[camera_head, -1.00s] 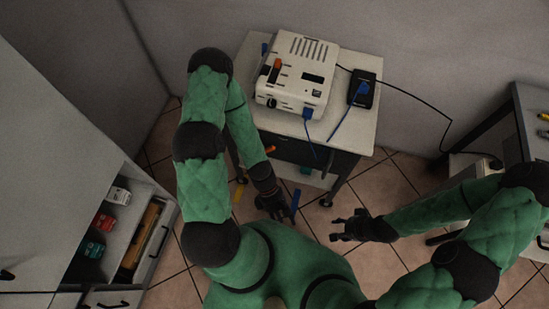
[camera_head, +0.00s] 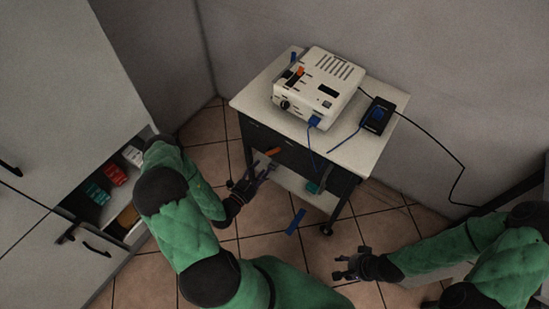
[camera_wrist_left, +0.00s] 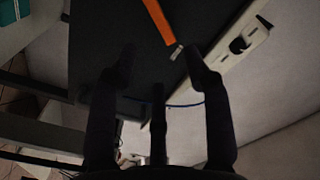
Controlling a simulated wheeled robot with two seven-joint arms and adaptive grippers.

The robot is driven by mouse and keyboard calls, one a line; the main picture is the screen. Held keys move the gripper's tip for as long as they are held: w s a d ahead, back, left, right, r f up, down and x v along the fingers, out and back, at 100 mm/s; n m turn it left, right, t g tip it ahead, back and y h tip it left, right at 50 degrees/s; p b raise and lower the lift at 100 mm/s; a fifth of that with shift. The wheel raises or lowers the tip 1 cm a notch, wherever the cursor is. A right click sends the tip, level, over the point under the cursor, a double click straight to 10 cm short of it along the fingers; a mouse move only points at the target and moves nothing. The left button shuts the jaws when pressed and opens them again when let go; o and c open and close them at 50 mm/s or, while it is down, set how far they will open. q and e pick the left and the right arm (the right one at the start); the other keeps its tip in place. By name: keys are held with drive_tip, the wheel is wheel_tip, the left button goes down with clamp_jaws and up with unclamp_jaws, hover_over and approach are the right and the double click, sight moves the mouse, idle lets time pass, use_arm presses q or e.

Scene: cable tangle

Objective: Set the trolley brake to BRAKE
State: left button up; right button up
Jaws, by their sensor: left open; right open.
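The trolley (camera_head: 365,155) stands against the back wall, with a white top, dark front and lower shelf. An orange lever-like bar (camera_head: 272,152) sticks out at its front left; I cannot tell for sure that it is the brake, and no marking is readable. My left gripper (camera_head: 250,184) is open and empty, below and left of that bar. In the left wrist view my open fingers (camera_wrist_left: 162,75) point at the dark panel, with an orange bar (camera_wrist_left: 158,20) ahead, apart from them. My right gripper (camera_head: 343,267) is open and empty, low in front of the trolley.
A white device (camera_head: 320,85) and a black box (camera_head: 378,116) with blue and black cables are on the trolley top. A blue strip (camera_head: 295,222) lies in front of the trolley. An open drawer (camera_head: 120,185) is at left.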

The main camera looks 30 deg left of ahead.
sight(275, 152)
use_arm(q)
drive_tip(key=shift+w+d+b, duration=0.2)
drive_tip(key=shift+w+b, duration=0.6)
drive_tip(key=shift+w, duration=1.9)
drive_tip(key=shift+w+d+b, duration=0.15)
drive_tip(key=shift+w+b, duration=0.6)
drive_tip(key=shift+w, duration=1.9)
clamp_jaws()
